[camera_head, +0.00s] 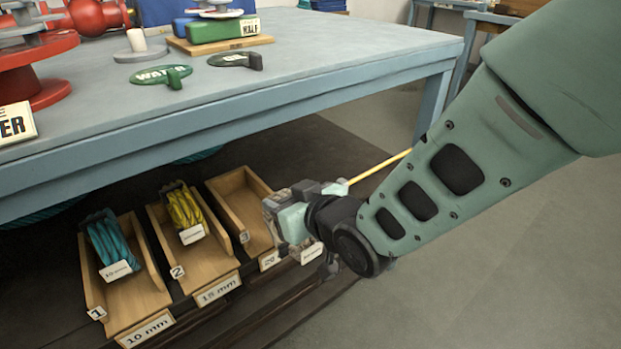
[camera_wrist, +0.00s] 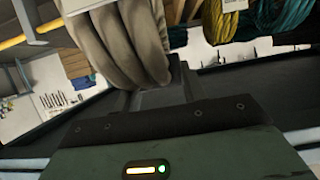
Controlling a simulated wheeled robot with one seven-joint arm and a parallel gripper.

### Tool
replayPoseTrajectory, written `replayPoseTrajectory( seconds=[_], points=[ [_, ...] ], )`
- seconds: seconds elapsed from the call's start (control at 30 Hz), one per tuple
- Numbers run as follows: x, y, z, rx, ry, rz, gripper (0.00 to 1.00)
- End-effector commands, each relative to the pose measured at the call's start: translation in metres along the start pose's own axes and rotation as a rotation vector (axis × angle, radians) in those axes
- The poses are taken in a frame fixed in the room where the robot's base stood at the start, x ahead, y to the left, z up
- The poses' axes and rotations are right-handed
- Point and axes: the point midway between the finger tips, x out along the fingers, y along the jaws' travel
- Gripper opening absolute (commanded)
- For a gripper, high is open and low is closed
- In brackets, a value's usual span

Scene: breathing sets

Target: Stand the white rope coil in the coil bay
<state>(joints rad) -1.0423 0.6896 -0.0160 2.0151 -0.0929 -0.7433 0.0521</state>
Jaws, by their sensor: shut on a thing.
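The white rope coil (camera_wrist: 125,42) looks greyish-white in the wrist view, its thick loops close against my gripper (camera_wrist: 158,92). My gripper is shut on it. In the head view my gripper (camera_head: 292,222) is at the front right of wooden bay 3 (camera_head: 232,203), the coil bay with no coil in it. There the coil is mostly hidden by my gripper; a small white tag (camera_head: 313,253) shows below it. I cannot tell whether the coil touches the bay.
Bay 1 holds a teal coil (camera_head: 108,240) and bay 2 a yellow coil (camera_head: 184,212). The blue-grey tabletop (camera_head: 110,105) overhangs the bays' back. Table items include a green valve handle (camera_head: 160,75). Bare floor (camera_head: 470,270) lies to the right.

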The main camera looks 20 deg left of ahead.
Motion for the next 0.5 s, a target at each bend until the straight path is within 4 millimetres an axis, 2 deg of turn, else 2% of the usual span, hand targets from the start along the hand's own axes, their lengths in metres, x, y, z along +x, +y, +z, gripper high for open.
replayPoseTrajectory(
  seconds=[0.2, 0.5],
  points=[
    [-0.001, 0.001, -0.001, 0.002, 0.003, 0.001, 0.00],
    [0.018, 0.000, -0.007, 0.000, 0.004, 0.001, 0.00]
  ],
)
